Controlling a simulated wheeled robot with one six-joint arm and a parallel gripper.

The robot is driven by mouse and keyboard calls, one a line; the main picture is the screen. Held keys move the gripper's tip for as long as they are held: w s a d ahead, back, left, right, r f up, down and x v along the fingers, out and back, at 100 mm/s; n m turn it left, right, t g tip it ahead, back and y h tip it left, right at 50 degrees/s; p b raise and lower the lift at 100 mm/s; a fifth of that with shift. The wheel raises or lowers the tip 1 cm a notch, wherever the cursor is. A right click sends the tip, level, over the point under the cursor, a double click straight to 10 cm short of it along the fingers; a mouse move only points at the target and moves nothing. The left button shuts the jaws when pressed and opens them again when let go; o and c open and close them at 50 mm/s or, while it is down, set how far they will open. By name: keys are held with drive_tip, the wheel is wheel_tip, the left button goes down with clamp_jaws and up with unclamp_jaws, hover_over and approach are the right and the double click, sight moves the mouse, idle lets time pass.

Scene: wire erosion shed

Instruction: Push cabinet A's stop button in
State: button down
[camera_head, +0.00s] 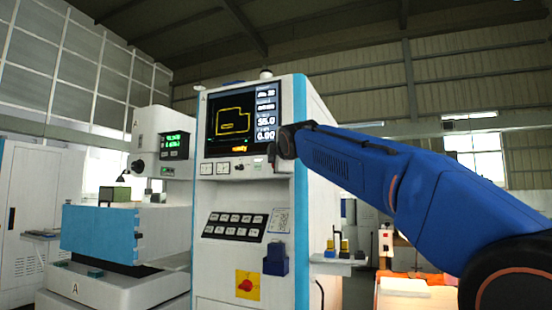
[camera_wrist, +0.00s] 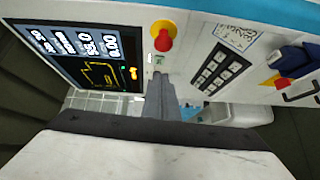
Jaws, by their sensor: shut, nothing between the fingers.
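The stop button (camera_wrist: 163,33) is a red mushroom head on a yellow ring. It shows in the wrist view on the cabinet's pale front, beside the screen (camera_wrist: 88,55). In the head view my wrist hides it. My gripper (camera_wrist: 159,76) is shut and empty. Its grey fingers point toward the cabinet front, their tips just below the button in the wrist view. A gap shows between tips and button; I cannot tell the depth. The cabinet (camera_head: 208,270) is white with a blue edge, beside a machine whose base bears the letter A (camera_head: 75,288).
Below the screen are a black keypad (camera_head: 235,227), a dark blue box (camera_head: 275,259) and a red rotary switch on a yellow plate (camera_head: 247,285). A small shelf with bottles (camera_head: 338,258) juts out at the cabinet's right. The machine's blue tank (camera_head: 97,232) stands left.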

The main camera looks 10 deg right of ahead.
drive_tip(key=w+d, duration=0.2)
drive_tip(key=w, duration=0.5)
drive_tip(key=shift+w+d+f, duration=0.2)
drive_tip(key=shift+d, duration=0.1)
